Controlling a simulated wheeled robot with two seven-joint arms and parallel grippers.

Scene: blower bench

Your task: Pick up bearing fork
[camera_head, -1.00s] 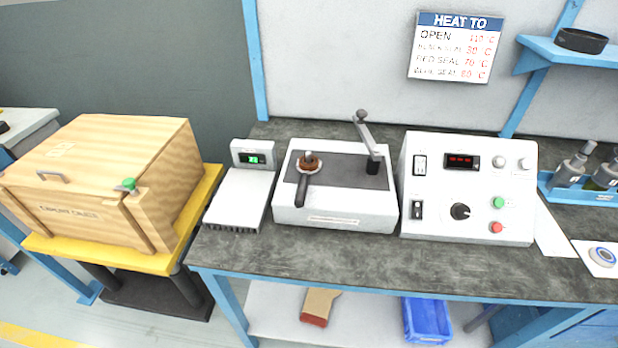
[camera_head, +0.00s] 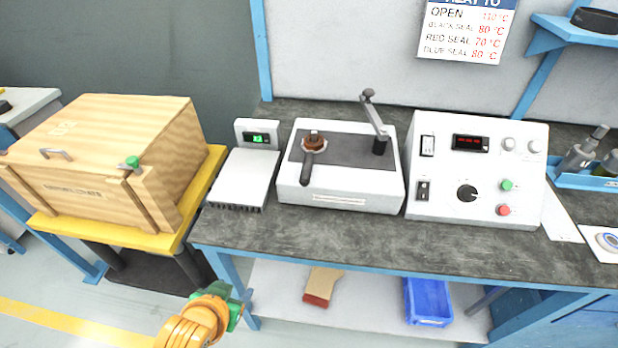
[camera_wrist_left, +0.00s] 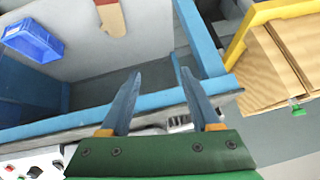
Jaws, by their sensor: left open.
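A dark-handled tool (camera_head: 308,168), which looks like the bearing fork, lies on the dark top of a white machine (camera_head: 340,195). Its far end meets a reddish-brown ring (camera_head: 314,141); whether it goes around or under the ring cannot be told. My left gripper (camera_head: 243,305) is low in front of the bench, left of its front leg, well apart from the tool. In the left wrist view my left gripper (camera_wrist_left: 160,92) is open, with nothing between its two fingers. The tool cannot be made out there. My right gripper is out of view.
The bench top (camera_head: 350,240) has a clear front strip. A crank rises at the white machine's right, beside a control box (camera_head: 475,205). A small scale (camera_head: 243,180) and wooden crate (camera_head: 95,160) stand left. A blue bin (camera_head: 428,302) and brush-like item (camera_head: 321,287) are below.

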